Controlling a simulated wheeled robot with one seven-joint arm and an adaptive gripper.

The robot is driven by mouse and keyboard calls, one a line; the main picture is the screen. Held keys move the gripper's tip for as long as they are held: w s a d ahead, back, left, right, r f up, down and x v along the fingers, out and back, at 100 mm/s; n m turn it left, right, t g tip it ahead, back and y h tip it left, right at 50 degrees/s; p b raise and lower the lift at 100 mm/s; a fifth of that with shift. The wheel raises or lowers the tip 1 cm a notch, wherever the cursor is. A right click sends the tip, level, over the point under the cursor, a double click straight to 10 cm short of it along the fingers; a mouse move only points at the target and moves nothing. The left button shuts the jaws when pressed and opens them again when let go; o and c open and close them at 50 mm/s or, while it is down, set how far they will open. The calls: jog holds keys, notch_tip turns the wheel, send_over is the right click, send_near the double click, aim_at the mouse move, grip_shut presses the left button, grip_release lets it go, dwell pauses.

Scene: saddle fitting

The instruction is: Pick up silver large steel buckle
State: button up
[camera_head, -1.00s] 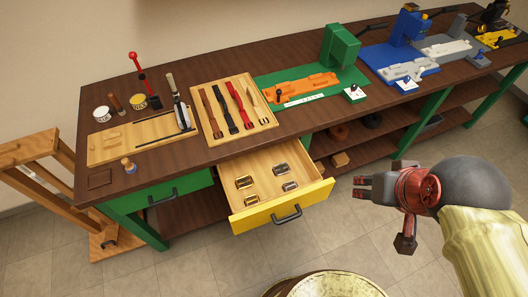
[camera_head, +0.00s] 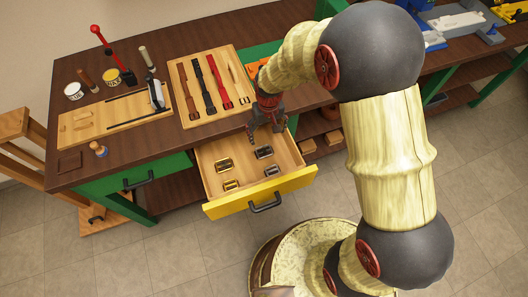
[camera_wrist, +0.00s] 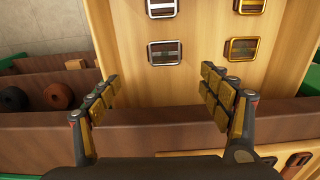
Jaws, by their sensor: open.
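The yellow-fronted drawer (camera_head: 262,190) is pulled out and holds gold and silver buckles. A silver buckle (camera_head: 264,152) lies flat on the right side nearer the bench, and it shows in the wrist view (camera_wrist: 164,46). A second silver buckle (camera_wrist: 161,8) lies farther out toward the drawer front; the one nearer the bench looks slightly larger. My gripper (camera_head: 266,128) is above the bench-side end of the drawer. In the wrist view my gripper (camera_wrist: 160,98) is open and empty, apart from the buckles, with the nearer silver one beyond the fingertips.
Gold buckles (camera_wrist: 242,50) lie beside the silver ones. The bench edge (camera_wrist: 160,135) runs below my fingers in the wrist view. A strap board (camera_head: 240,62) sits on the bench above the drawer. Shelves with rolls (camera_wrist: 57,96) are at the side.

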send_over(265, 152)
jog(key=f+b, duration=0.1)
jog(key=f, duration=0.6)
jog(key=shift+a+f, duration=0.1)
jog(key=shift+a, duration=0.1)
notch_tip(265, 152, down, 6)
jog(key=shift+d+r+b, duration=0.1)
jog(key=shift+r+b, duration=0.05)
jog(key=shift+b, duration=0.95)
jog(key=shift+r, duration=0.1)
jog(key=c, duration=1.1)
jog(key=shift+c, duration=0.8)
